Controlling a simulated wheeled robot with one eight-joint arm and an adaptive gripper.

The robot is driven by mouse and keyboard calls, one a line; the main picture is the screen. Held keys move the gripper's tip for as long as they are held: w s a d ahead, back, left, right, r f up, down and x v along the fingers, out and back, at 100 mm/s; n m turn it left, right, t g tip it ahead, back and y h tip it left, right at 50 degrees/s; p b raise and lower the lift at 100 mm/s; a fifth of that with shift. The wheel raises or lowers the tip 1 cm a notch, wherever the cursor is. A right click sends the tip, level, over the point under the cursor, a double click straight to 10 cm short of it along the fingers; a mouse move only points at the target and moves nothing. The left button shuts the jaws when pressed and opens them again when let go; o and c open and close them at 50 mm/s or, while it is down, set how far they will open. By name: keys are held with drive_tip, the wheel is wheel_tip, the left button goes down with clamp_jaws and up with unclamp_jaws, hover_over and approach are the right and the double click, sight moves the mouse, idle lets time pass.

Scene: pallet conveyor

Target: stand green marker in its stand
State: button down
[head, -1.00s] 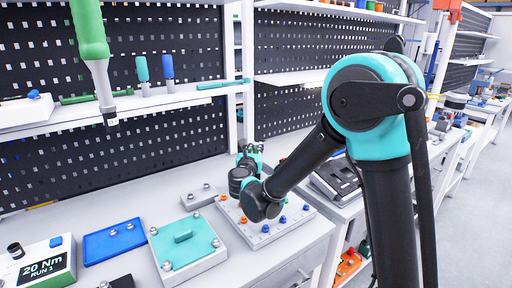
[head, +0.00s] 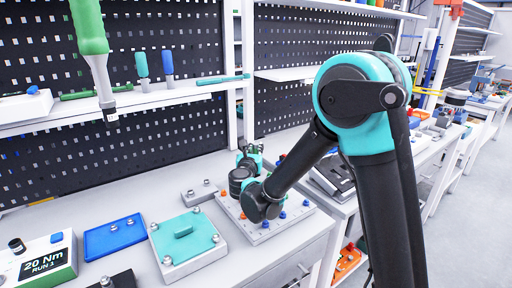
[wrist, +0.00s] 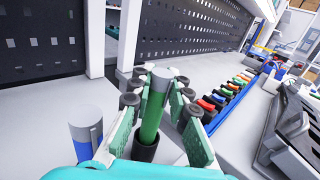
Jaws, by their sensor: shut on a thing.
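In the wrist view, the green marker (wrist: 152,115) with a grey end stands between the teal fingers of my gripper (wrist: 157,88), which is shut on it. The marker's lower end meets a dark round cup (wrist: 146,150), which looks like its stand. The cup's rim shows around that end, but I cannot tell how deep the marker sits. In the head view, my gripper (head: 249,158) is over the back of the bench, partly hidden by my arm. The marker and the cup cannot be made out there.
A blue marker-like cylinder (wrist: 85,132) with a grey end is close at the left in the wrist view. A row of coloured pieces (wrist: 225,95) lies to the right. A plate with orange and blue pegs (head: 265,232) and a teal-topped block (head: 190,262) are on the bench.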

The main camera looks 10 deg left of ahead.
drive_tip(key=shift+f, duration=0.55)
idle(0.4)
drive_tip(key=c, duration=1.4)
unclamp_jaws()
drive_tip(key=shift+o, duration=0.2)
